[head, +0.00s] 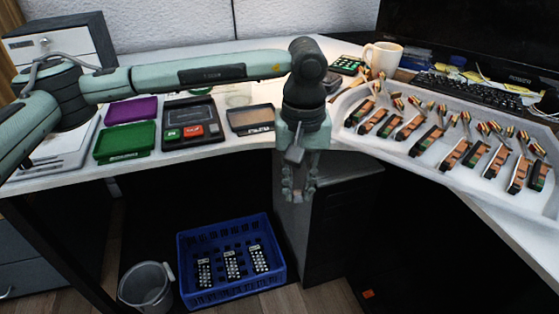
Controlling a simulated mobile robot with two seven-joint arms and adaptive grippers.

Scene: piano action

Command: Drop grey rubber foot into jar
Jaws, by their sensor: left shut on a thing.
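My left gripper (298,190) points down in front of the desk edge, at the middle of the head view. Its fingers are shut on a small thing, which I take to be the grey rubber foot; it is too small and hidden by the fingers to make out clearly. A clear, glass-like vessel (238,96), which may be the jar, stands on the desk behind my left forearm, up and left of the gripper. The forearm partly hides it. My right gripper is not in view.
On the desk are a purple tray (131,110), a green tray (125,142), a black case (190,124), a tan-lined tray (251,120), a mug (383,58) and a white tray (380,154) of piano action parts. A blue crate (208,296) and a grey bin (146,288) stand below.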

